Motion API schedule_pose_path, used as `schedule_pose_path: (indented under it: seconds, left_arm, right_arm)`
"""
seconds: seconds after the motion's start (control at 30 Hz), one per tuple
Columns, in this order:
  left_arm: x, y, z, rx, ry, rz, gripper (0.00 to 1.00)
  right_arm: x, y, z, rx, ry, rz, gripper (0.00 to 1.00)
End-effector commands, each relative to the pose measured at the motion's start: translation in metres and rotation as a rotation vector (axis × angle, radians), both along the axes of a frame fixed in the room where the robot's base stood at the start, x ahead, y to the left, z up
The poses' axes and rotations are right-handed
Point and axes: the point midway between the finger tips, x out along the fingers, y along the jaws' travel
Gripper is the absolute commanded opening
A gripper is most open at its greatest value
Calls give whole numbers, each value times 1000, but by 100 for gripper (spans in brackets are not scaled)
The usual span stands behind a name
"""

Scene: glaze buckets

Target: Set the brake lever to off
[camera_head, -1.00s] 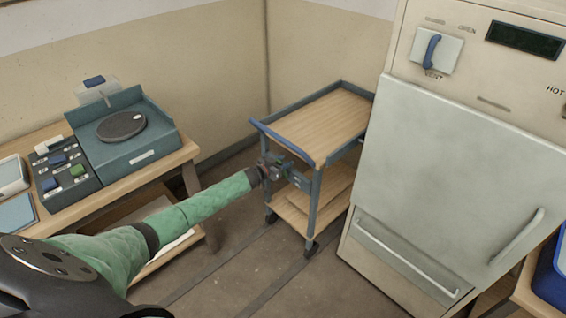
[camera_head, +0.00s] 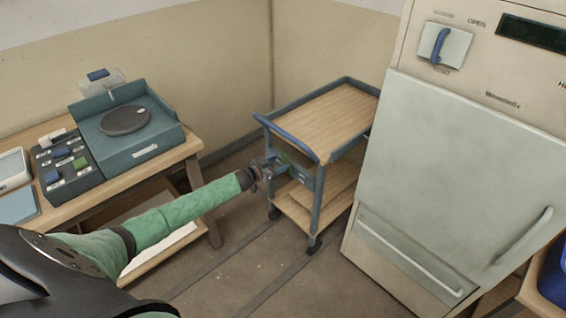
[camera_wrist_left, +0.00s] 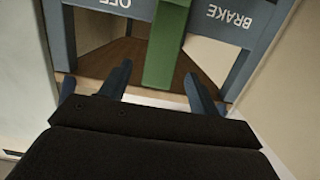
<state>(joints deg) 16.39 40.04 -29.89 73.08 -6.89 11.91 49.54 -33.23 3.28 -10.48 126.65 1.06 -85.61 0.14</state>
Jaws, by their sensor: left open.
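The brake lever (camera_wrist_left: 166,45) is a green bar on the blue-grey end panel of the cart (camera_head: 318,205). In the wrist view it lies between the upside-down words OFF, on the left, and BRAKE, on the right. It shows small and green in the head view (camera_head: 285,159). My left gripper (camera_wrist_left: 159,86) is open, with one finger on either side of the lever's lower end in the picture. I cannot tell whether either finger touches it. In the head view the left gripper (camera_head: 270,168) is at the cart's near end, below the blue push handle (camera_head: 286,138). My right gripper is not in view.
A large cream kiln (camera_head: 455,170) with a pale door stands close to the cart's right. A wooden table (camera_head: 165,170) with a teal turntable unit (camera_head: 130,130) and a dark button box (camera_head: 65,165) is at the left. Open floor lies before the cart.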

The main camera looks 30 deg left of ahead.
Motion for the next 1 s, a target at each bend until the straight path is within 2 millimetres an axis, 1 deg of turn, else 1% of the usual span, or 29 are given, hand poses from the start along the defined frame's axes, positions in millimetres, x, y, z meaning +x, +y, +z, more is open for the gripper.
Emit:
schedule_pose_path:
  seconds: [0.03,0.1,0.3,0.83,0.93,1.0]
  left_arm:
    - [-6,2,-1,-1,0,-1,62]
    - [-11,4,0,-2,1,0,62]
    - [-18,6,2,-1,1,0,62]
    - [-18,6,2,2,-1,0,62]
    - [-18,6,2,28,-9,-3,62]
    - [-17,11,-2,78,-5,12,62]
  right_arm:
    - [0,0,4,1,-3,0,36]
    - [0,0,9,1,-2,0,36]
    - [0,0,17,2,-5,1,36]
    - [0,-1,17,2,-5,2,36]
    - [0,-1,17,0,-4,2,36]
    - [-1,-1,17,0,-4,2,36]
